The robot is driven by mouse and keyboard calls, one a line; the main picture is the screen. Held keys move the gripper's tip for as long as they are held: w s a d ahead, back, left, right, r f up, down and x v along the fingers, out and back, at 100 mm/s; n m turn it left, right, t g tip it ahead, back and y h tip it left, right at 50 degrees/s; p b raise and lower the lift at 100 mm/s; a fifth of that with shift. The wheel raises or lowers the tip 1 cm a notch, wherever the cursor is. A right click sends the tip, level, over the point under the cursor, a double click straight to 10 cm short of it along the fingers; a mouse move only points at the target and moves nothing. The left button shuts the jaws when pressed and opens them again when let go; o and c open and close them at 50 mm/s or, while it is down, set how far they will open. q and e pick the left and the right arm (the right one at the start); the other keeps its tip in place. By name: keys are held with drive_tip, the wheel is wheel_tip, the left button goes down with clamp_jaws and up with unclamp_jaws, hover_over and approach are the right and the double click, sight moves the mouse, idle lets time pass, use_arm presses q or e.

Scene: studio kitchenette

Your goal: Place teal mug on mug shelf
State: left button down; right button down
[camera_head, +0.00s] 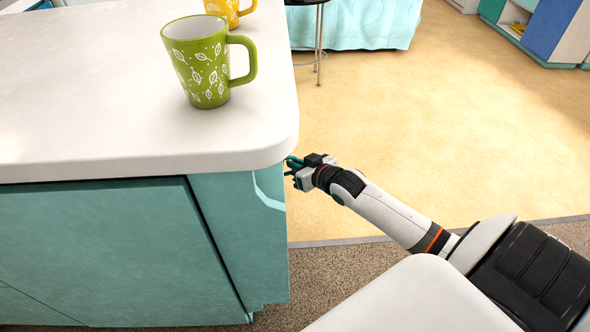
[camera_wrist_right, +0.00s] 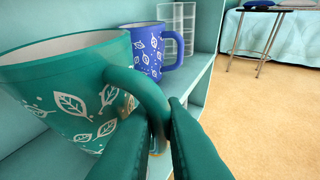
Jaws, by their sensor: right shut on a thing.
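The teal mug (camera_wrist_right: 60,100) with white leaf prints fills the left of the right wrist view, upright, its handle towards me. My right gripper (camera_wrist_right: 165,112) is shut on its handle. In the head view this gripper (camera_head: 293,169) is beside the counter's right end, below the worktop edge, which hides the mug. The mug shelf (camera_wrist_right: 198,82) is a teal ledge in an open recess. The mug is inside this recess, over the shelf; I cannot tell whether its base touches. My left gripper is not in view.
A blue mug (camera_wrist_right: 150,45) stands on the shelf just behind the teal mug, with a pale rack (camera_wrist_right: 180,25) further back. A green mug (camera_head: 208,65) and a yellow mug (camera_head: 228,8) stand on the white worktop (camera_head: 110,110). The floor right of the counter is clear.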

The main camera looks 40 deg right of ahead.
drive_tip(key=shift+w+a+f, duration=0.15)
drive_tip(key=shift+a+f, duration=0.05)
drive_tip(key=shift+f, duration=0.35)
drive_tip(key=shift+r, duration=0.15)
drive_tip(key=c, duration=1.5)
unclamp_jaws()
